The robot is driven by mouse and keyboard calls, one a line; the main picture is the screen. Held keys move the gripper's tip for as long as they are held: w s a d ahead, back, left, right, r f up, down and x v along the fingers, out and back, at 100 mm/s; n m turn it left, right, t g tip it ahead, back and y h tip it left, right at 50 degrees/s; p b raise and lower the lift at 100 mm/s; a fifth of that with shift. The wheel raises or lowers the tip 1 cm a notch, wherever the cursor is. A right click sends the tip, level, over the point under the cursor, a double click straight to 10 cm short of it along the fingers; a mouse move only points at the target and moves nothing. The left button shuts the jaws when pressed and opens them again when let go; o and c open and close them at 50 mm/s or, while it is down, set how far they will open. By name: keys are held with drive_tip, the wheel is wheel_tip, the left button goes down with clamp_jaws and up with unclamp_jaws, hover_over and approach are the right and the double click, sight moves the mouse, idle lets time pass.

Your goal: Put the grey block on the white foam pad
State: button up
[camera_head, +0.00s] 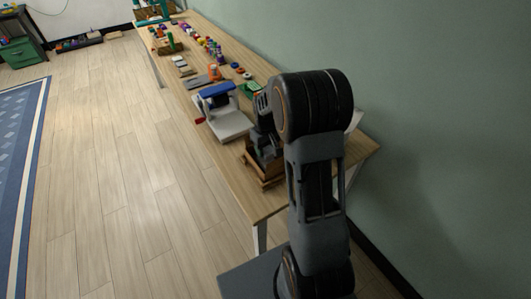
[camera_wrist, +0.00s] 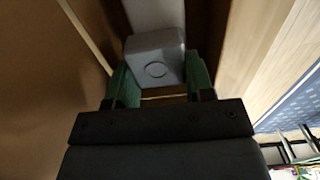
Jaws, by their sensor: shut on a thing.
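The grey block (camera_wrist: 155,60), a pale cube with a round mark on its face, is between the green fingers of my gripper (camera_wrist: 158,85) in the wrist view. My gripper is shut on it. In the head view my gripper (camera_head: 264,152) is low over the near end of the workbench, partly behind my arm, and the block cannot be made out there. A pale grey-white surface (camera_wrist: 155,14) shows just beyond the block in the wrist view; I cannot tell whether it is the foam pad. I cannot identify the white foam pad surely in the head view.
A wooden tray (camera_head: 250,162) sits under my gripper on the workbench (camera_head: 262,205). A press with a blue top (camera_head: 216,90) and white base (camera_head: 233,126) stands close to the left. Several small items line the far bench. A green wall (camera_head: 430,120) bounds the right side.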

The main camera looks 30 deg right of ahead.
sight(265, 153)
drive_tip(key=shift+f, duration=1.3)
drive_tip(key=shift+f, duration=0.1)
drive_tip(key=shift+f, duration=0.15)
drive_tip(key=o, duration=0.7)
